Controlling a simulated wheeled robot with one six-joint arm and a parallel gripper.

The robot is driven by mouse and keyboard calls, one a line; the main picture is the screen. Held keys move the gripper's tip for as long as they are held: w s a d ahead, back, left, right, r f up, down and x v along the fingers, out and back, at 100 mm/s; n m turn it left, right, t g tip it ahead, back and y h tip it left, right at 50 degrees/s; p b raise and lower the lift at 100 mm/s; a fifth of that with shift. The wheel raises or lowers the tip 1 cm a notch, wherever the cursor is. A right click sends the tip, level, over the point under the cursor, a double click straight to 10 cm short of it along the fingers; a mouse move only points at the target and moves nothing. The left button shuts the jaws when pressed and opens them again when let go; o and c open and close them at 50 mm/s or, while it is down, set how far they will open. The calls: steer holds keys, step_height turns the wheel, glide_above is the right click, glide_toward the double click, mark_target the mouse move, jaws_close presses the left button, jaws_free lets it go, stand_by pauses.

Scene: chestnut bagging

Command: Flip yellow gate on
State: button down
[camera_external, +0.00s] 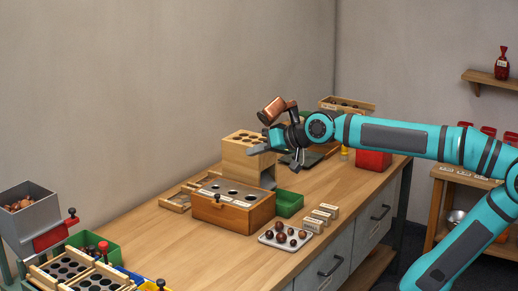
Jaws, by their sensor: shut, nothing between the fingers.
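A yellow part (149,286) shows at the bottom edge, beside the green and blue trays, and is cut off by the frame. A dark knob (160,284) stands at it. I cannot tell whether this is the yellow gate or how it is set. My gripper (256,150) is shut and empty. It points left, in front of or above the pale wooden block with holes (236,142), far to the upper right of the yellow part. I cannot tell if it touches the block.
A wooden box with a holed top (232,213), a green tray (289,204) and a white tray of chestnuts (267,239) stand mid-bench. A copper drum (271,111) shows by my wrist. A grey bin (15,222) with a red gate (50,237) stands left.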

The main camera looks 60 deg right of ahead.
steer(key=w+a+f+m+g+y, duration=0.2)
steer(key=w+a+f+g, duration=0.3)
steer(key=a, duration=0.5)
steer(key=w+a+f+m+g+y, duration=0.3)
steer(key=w+a+f+m+g, duration=0.1)
steer(key=a, duration=0.6)
steer(key=w+a+f+m+g+y, duration=0.2)
steer(key=w+a+f+g, duration=0.4)
steer(key=a, duration=0.5)
step_height(320, 180, down, 2)
steer(key=shift+w+m+g+y, duration=0.3)
steer(key=shift+m+g+y, duration=0.1)
steer(key=shift+g, duration=0.8)
steer(key=s+a+f, duration=0.3)
steer(key=s+a, duration=0.2)
steer(key=a, duration=0.5)
steer(key=shift+s+r, duration=0.1)
